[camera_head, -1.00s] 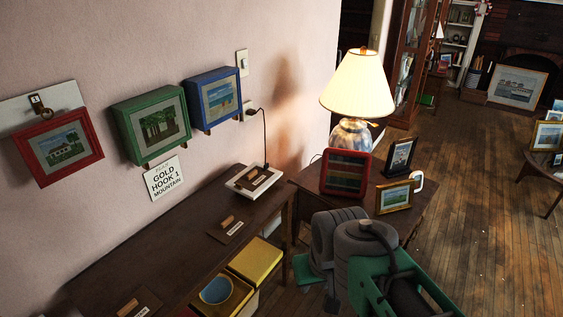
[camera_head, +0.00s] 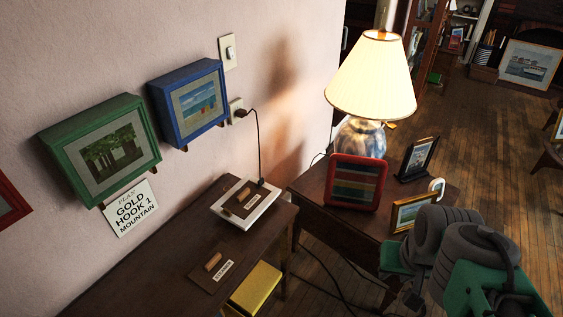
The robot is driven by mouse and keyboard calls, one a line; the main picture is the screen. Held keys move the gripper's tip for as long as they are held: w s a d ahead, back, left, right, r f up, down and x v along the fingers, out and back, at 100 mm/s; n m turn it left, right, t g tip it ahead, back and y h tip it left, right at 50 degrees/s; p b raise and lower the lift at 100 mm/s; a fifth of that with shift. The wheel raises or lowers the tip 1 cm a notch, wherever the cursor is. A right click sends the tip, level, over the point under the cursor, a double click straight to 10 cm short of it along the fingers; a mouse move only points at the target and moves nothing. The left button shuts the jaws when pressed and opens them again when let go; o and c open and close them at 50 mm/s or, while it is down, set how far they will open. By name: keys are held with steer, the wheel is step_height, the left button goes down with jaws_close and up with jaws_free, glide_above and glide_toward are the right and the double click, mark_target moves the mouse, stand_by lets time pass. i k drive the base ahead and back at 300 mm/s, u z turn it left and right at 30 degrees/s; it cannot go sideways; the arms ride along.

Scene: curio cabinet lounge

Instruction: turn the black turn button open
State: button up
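I cannot make out a black turn button for certain in this view. Small brown wooden pieces stick out under the green box frame (camera_head: 100,148) and the blue box frame (camera_head: 190,103) on the wall; whether any of them turns, I cannot tell. On the dark sideboard (camera_head: 130,280) a brown plate (camera_head: 211,268) bears a small wooden piece and a label too small to read. A similar plate (camera_head: 245,198) lies on a white base (camera_head: 263,211). My grey and green arm shows at lower right, but no gripper fingers can be made out.
A lit lamp (camera_head: 371,75), a red frame (camera_head: 355,183) and small picture frames stand on the side table (camera_head: 330,226). A black cord runs from the wall outlet (camera_head: 237,112). A yellow box (camera_head: 256,288) sits below the sideboard's edge. Wooden floor (camera_head: 480,160) lies open at right.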

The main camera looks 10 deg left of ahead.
mark_target(262, 182)
steer(key=u, duration=0.3)
steer(key=i, duration=0.65)
steer(key=u, duration=0.85)
steer(key=i, duration=0.3)
steer(key=u, duration=0.4)
